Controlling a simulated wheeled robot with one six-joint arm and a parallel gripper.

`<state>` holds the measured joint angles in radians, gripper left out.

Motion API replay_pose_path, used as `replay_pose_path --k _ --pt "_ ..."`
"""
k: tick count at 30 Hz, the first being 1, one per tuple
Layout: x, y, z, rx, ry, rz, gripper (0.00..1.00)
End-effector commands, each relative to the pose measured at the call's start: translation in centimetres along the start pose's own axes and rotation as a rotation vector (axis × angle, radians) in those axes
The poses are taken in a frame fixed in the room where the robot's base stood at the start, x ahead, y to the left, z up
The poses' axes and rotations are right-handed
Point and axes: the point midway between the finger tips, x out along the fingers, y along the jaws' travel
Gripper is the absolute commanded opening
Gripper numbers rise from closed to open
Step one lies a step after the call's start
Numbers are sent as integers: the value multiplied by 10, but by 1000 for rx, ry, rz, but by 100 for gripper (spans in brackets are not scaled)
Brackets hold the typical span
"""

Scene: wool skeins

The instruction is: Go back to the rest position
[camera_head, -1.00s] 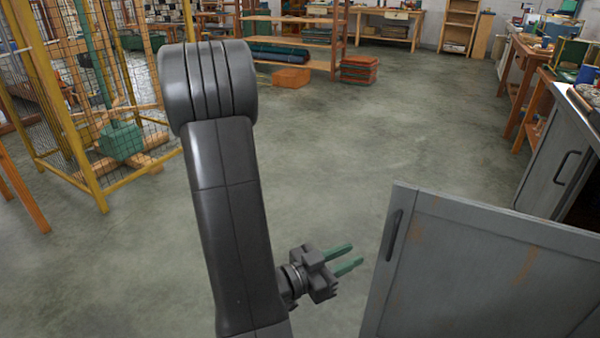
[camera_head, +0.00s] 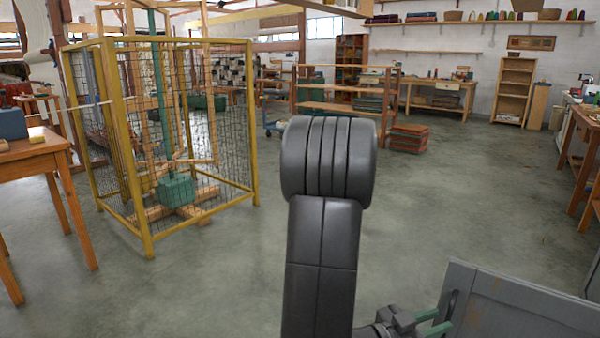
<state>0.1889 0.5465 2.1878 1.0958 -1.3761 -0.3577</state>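My gripper (camera_head: 432,322) is low in the picture, right of my dark arm, with its two green fingers pointing right. The fingers are apart and nothing shows between them. The fingertips are close to the handle side of a grey cabinet door (camera_head: 530,312); I cannot tell whether they touch it. The door stands out at the lower right, and part of it is cut off by the picture's bottom edge.
A yellow mesh cage (camera_head: 150,215) with a green-based wooden stand inside is on the left. A wooden table (camera_head: 40,157) stands at far left. Shelves (camera_head: 345,104) and red crates (camera_head: 408,138) are at the back. Workbenches line the right. The middle floor (camera_head: 445,195) is clear.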

Motion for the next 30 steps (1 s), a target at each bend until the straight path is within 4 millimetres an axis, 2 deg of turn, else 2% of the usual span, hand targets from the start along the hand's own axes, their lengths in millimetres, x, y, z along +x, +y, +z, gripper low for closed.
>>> replay_pose_path --k 6,12,30 --pt "26 1 1 1 1 2 25" --pt "39 0 0 0 0 0 25" --pt "39 3 -1 16 -10 -3 25"
